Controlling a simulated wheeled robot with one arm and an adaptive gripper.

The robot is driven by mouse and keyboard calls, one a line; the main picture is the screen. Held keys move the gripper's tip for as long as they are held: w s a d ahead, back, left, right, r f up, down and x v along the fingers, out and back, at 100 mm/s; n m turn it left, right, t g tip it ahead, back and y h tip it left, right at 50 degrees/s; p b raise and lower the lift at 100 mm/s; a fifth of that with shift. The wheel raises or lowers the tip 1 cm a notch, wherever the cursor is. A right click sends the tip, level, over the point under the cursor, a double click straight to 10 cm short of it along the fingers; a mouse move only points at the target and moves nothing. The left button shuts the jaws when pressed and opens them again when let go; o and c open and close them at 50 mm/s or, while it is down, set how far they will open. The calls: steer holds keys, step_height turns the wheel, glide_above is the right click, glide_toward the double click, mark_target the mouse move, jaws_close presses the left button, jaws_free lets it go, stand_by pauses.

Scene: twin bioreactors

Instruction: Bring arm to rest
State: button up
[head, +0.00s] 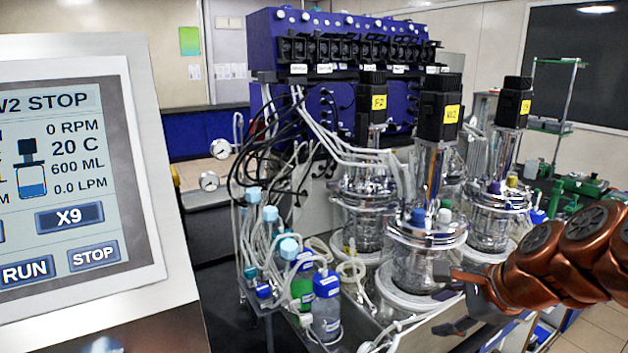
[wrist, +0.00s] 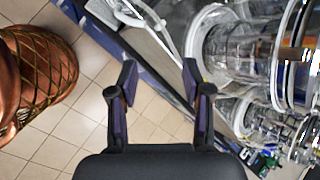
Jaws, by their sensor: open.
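My arm comes in from the right edge of the head view as copper-coloured links. My gripper (head: 452,300) is at its end, in front of the nearest glass bioreactor vessel (head: 428,258). In the wrist view my gripper (wrist: 158,76) has its two dark fingers spread apart, with nothing between them. Tiled floor (wrist: 150,112) shows behind the gap. Glass vessels (wrist: 232,50) stand to the right of the fingers there. I cannot tell from these views how close the fingers are to the glass.
A control screen (head: 60,180) reading 0 RPM, with RUN and STOP buttons, fills the left. Tubes and capped bottles (head: 326,300) crowd the bench left of the vessels. A blue pump unit (head: 340,50) stands behind. Open floor (head: 600,325) shows at the lower right.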

steer(key=s+a+f+n+g, duration=0.4)
steer(key=s+a+f+n, duration=0.25)
steer(key=s+n, duration=0.3)
steer(key=s+d+f+n+g+h, duration=0.1)
steer(key=s+f+n+g+h, duration=0.1)
steer(key=s+n, duration=0.3)
steer(key=s+d+f+n+g+h, duration=0.1)
steer(key=s+f+n, duration=0.3)
steer(key=s, duration=0.4)
steer(key=shift+s+d+n+g+h, duration=0.4)
steer(key=shift+g+h, duration=0.1)
steer(key=shift+g, duration=0.1)
